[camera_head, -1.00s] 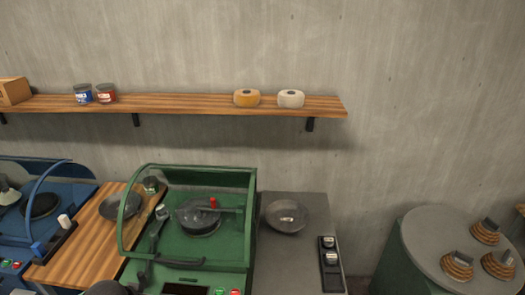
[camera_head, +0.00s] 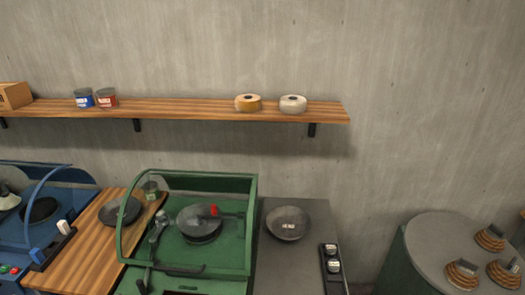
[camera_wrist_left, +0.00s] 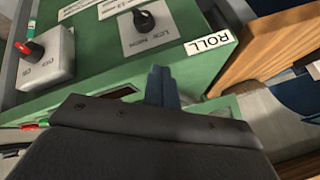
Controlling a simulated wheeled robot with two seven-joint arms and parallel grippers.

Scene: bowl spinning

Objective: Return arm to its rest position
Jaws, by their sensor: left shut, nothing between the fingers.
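My left gripper (camera_wrist_left: 162,88) shows in the left wrist view as blue-grey fingers, closed together with nothing between them. It is in front of the green machine's panel, which carries a black knob (camera_wrist_left: 144,20) and a "ROLL" label (camera_wrist_left: 209,47). I cannot tell whether it touches the panel. No arm or gripper of mine is clearly visible in the head view. My right gripper is in neither view.
The green machine (camera_head: 247,225) with its clear cover stands between a wooden board (camera_head: 92,248) and a grey counter (camera_head: 285,268) holding a bowl (camera_head: 288,223). A grey switch box (camera_wrist_left: 45,65) with a red-tipped lever is at the wrist view's left. A wooden shelf (camera_head: 200,108) runs above.

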